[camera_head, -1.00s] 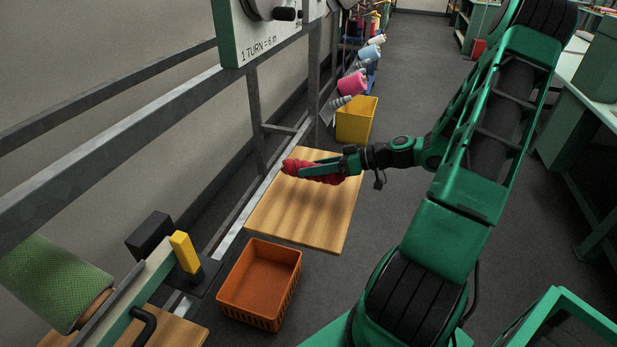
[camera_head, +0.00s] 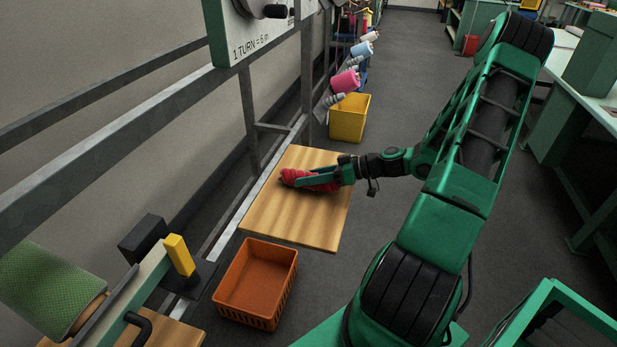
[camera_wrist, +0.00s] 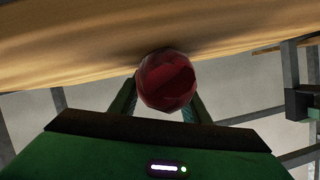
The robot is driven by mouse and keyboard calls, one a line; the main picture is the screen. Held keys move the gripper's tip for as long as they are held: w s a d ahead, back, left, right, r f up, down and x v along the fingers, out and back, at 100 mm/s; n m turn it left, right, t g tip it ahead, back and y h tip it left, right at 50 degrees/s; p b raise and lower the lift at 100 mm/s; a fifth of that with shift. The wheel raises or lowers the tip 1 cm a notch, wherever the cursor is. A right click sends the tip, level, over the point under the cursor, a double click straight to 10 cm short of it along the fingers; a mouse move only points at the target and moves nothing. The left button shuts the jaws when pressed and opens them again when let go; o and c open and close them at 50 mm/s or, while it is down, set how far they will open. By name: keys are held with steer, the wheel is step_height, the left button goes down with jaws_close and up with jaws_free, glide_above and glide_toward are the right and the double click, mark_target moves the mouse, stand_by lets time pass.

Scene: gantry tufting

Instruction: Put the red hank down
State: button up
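The red hank (camera_head: 297,176) is between the fingers of my gripper (camera_head: 318,177), at the upper part of a light wooden board (camera_head: 290,227). The hank lies along the fingers, and its rounded end sticks out past them to the left. In the wrist view the end of the red hank (camera_wrist: 166,80) shows between the two green fingers of my gripper (camera_wrist: 165,100), which close on its sides. The wooden board (camera_wrist: 80,40) is very close to the hank there, with a dark shadow beside it. I cannot tell whether they touch.
An orange basket (camera_head: 226,306), empty, stands just below the board. A yellow bin (camera_head: 348,122) stands beyond it, under pink and blue yarn cones (camera_head: 345,82). Grey metal rails (camera_head: 150,115) run along the left. The board's lower half is bare.

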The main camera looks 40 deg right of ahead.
steer(key=shift+o, duration=0.4)
steer(key=shift+d+r, duration=0.1)
steer(key=shift+s+d+r, duration=0.1)
steer(key=shift+d, duration=0.05)
steer(key=v, duration=1.1)
steer(key=shift+s+d+r, duration=0.1)
steer(key=shift+s+d, duration=0.05)
steer(key=shift+s, duration=0.15)
